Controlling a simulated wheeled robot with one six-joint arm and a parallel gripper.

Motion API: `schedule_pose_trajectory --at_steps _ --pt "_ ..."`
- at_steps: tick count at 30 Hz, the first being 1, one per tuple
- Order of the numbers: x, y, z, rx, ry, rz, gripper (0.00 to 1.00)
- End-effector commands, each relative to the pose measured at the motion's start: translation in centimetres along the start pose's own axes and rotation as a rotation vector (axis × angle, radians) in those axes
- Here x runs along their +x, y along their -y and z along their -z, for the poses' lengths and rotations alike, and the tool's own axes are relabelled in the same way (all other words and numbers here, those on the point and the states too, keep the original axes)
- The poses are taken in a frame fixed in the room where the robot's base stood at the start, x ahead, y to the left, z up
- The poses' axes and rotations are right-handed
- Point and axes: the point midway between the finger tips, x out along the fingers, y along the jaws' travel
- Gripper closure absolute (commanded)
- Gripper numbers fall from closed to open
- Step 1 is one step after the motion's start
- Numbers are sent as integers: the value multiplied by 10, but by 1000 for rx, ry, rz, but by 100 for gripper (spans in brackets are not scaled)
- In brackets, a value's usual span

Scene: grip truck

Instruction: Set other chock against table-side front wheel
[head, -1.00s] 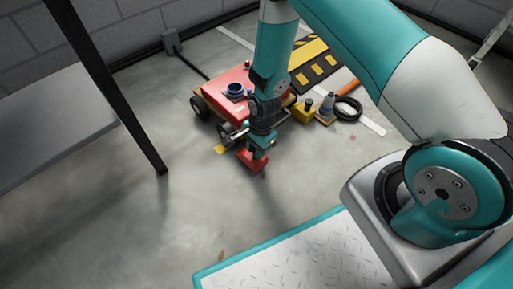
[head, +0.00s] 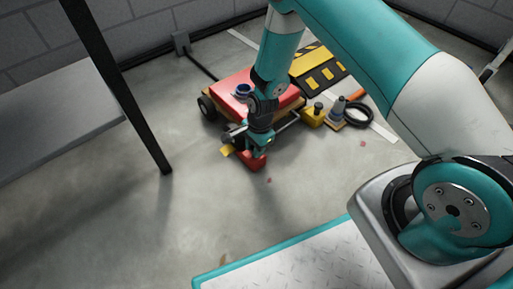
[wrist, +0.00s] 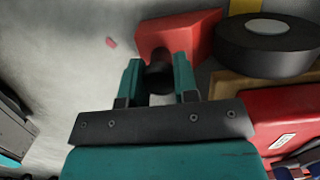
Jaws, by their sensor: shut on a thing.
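A red chock (head: 254,163) with a dark knob (wrist: 158,82) is in my gripper (head: 259,147). In the wrist view, the gripper's two teal fingers (wrist: 158,70) are shut on the knob, and the red chock body (wrist: 180,33) sticks out past them. The chock is low, at or just above the floor; I cannot tell if it touches. The black front wheel (wrist: 262,48) of the red truck (head: 268,92) is just right of the chock in the wrist view. I cannot tell whether they touch. In the head view my arm partly hides this wheel (head: 232,135).
A yellow piece (head: 227,150) lies beside the wheel. A grey table (head: 55,105) with a black leg (head: 140,125) stands left. The near floor is clear.

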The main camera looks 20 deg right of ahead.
Motion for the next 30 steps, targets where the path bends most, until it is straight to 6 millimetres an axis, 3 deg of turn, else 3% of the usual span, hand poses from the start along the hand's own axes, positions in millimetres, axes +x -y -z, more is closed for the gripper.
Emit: schedule_pose_trajectory --at_steps 19,20,23,30 --pt "2 0 0 0 0 2 100" --pt "2 0 0 0 0 2 65" --pt "2 0 0 0 0 2 42" --pt "3 0 0 0 0 0 42"
